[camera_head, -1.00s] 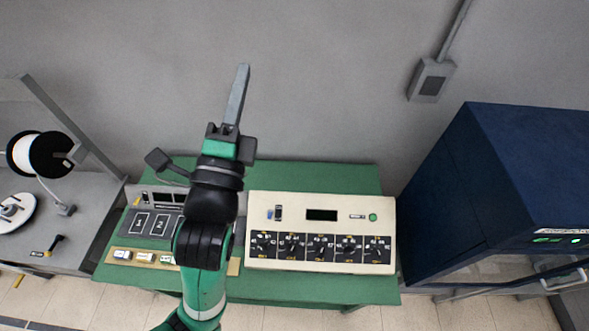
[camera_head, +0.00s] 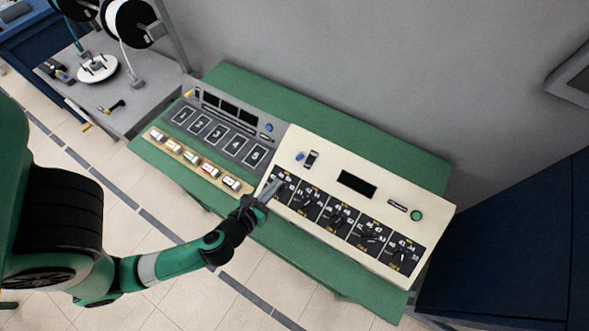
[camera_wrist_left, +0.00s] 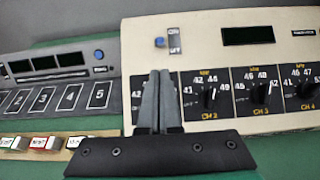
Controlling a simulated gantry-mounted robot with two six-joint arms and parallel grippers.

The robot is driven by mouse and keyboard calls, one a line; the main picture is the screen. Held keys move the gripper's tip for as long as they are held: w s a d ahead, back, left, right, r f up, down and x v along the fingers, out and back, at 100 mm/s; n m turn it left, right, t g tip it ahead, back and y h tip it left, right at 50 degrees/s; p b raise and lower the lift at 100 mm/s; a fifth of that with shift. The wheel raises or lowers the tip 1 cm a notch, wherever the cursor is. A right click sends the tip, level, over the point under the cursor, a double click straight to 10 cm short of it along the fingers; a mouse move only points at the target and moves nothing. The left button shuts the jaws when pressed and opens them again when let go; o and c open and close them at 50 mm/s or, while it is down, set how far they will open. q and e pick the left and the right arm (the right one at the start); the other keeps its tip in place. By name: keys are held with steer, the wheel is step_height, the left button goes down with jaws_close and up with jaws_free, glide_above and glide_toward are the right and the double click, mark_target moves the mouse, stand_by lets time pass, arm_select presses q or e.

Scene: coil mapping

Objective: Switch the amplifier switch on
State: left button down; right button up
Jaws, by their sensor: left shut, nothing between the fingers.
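The amplifier (camera_head: 385,196) is a cream box on the green table, with a black display and a row of black channel dials. Its blue switch (camera_head: 299,156) sits at the upper left of the panel. In the left wrist view the switch (camera_wrist_left: 160,42) is beside an ON/OFF label, ON above and OFF below; which way it is set I cannot tell. My left gripper (camera_head: 276,183) is shut and empty, over the left end of the dial row. In the left wrist view its fingertips (camera_wrist_left: 160,73) are below the switch and apart from it, hiding part of the CH 1 dial.
A grey console (camera_head: 216,130) with numbered pads and a strip of labelled buttons (camera_head: 194,162) adjoins the amplifier's left side. A dark blue cabinet (camera_head: 500,240) stands at right. A grey bench (camera_head: 150,80) with spools is at upper left. A grey wall is behind.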

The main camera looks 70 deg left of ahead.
mark_target(300, 158)
arm_select(q)
steer(key=x, duration=1)
steer(key=shift+w+d+r, duration=0.1)
steer(key=shift+r, duration=0.05)
